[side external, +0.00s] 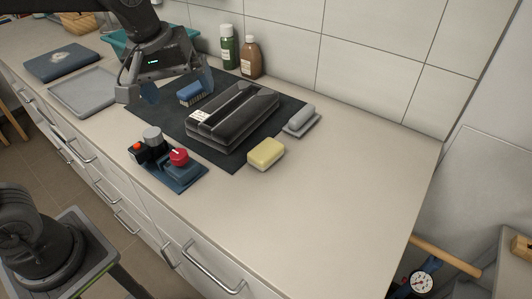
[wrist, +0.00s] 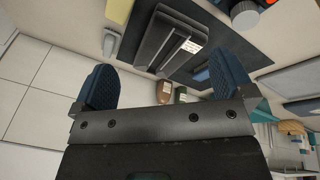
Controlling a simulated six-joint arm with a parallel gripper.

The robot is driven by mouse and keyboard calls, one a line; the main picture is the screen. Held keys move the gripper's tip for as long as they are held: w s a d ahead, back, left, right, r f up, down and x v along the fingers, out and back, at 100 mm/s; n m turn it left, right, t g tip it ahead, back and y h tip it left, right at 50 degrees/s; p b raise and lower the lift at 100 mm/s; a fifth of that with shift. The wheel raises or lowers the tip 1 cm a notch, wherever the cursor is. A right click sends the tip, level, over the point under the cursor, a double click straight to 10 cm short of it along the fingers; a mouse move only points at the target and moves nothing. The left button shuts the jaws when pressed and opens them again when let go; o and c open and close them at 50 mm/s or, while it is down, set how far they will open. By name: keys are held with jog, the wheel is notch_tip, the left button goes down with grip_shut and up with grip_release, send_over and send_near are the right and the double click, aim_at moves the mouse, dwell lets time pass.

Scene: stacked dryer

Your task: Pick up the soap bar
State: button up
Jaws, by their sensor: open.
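A pale grey rounded bar (side external: 300,114) lies on a small grey dish (side external: 305,130) beside the dark mat's right edge; it looks like the soap bar. It also shows in the wrist view, at the upper left (wrist: 111,40). A yellow block (side external: 266,154) lies at the mat's front right corner and shows at the wrist view's top edge (wrist: 118,10); I cannot tell whether it is soap or a sponge. My gripper (side external: 178,88) is open and empty above the mat's back left part, well left of both. Its blue fingers show apart in the wrist view (wrist: 163,68).
A black device (side external: 233,115) lies on the dark mat (side external: 150,112), with a blue brush (side external: 192,93) close to my gripper. Green (side external: 228,48) and brown (side external: 250,58) bottles stand by the tiled wall. A switch box (side external: 178,170) sits in front. The right counter is clear.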

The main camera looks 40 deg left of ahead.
jog(key=w+d+f+n+g, duration=0.1)
jog(key=w+d+f+n, duration=0.15)
jog(key=w, duration=0.25)
jog(key=w+d+f+n+g, duration=0.1)
jog(key=w+d+n, duration=0.1)
jog(key=w+n, duration=0.15)
jog(key=n+g, duration=0.1)
jog(key=n, duration=0.3)
send_near(267, 149)
notch_tip(267, 149, down, 11)
jog(key=shift+w+d, duration=0.1)
jog(key=shift+d, duration=0.05)
jog(key=shift+c, duration=0.5)
jog(key=c, duration=0.5)
jog(key=shift+c, duration=0.2)
jog(key=shift+r, duration=0.1)
